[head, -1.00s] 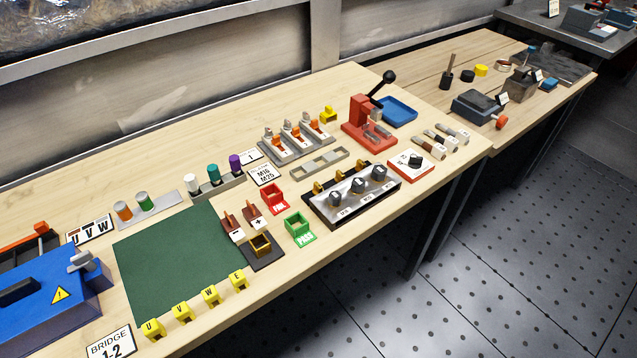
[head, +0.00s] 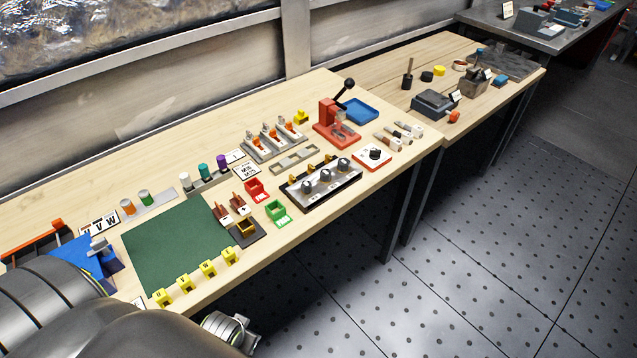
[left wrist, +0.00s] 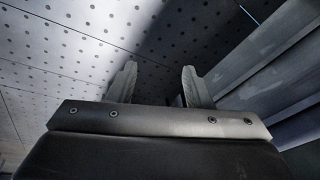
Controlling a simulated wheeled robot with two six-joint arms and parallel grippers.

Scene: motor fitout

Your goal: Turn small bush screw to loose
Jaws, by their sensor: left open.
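A black-framed silver block (head: 345,189) with three dark knobs stands near the table's front edge in the head view. Brass-coloured pieces stick out along its back side. Its leftmost knob is a dark knob (head: 308,189); the small lettering below the knobs is too small to read. I cannot tell for certain which part is the small bush screw. My left arm fills the lower left corner of the head view. My left gripper (left wrist: 158,86) shows in the left wrist view, open and empty, with the dotted floor behind it. My right gripper is in neither view.
A green mat (head: 172,248) lies on the workbench, with yellow lettered blocks (head: 208,268) along its front. Red (head: 256,190) and green (head: 278,212) bins stand left of the block. A white-topped box with a black knob (head: 374,154) stands right. Open floor lies in front.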

